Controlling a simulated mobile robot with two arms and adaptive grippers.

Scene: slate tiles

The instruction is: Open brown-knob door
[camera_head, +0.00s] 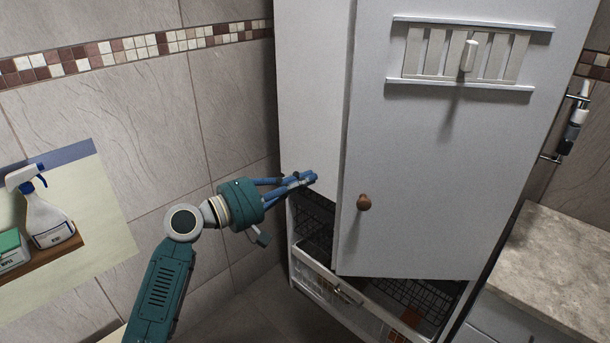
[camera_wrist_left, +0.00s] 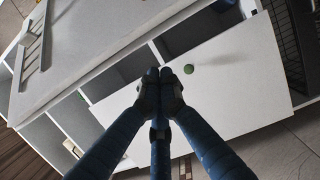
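The white cabinet door with the brown knob (camera_head: 364,202) fills the middle of the head view. Its door panel (camera_head: 440,170) carries a slatted vent above the knob. Wire baskets show below it and to its left. My left gripper (camera_head: 313,178) is left of the knob and apart from it in the picture, beside the panel's left edge. Its blue fingers are together, with nothing visible between them. In the left wrist view its fingertips (camera_wrist_left: 160,80) meet in front of a white panel with a green knob (camera_wrist_left: 188,69). Whether the fingertips touch a panel is unclear. My right gripper is not in view.
A wire-basket compartment with a pale front rail (camera_head: 330,283) lies under the door. A stone-topped counter (camera_head: 560,270) stands at the right. A spray bottle (camera_head: 45,215) shows at the far left. In the left wrist view, dark open compartments (camera_wrist_left: 195,35) lie beyond the fingers.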

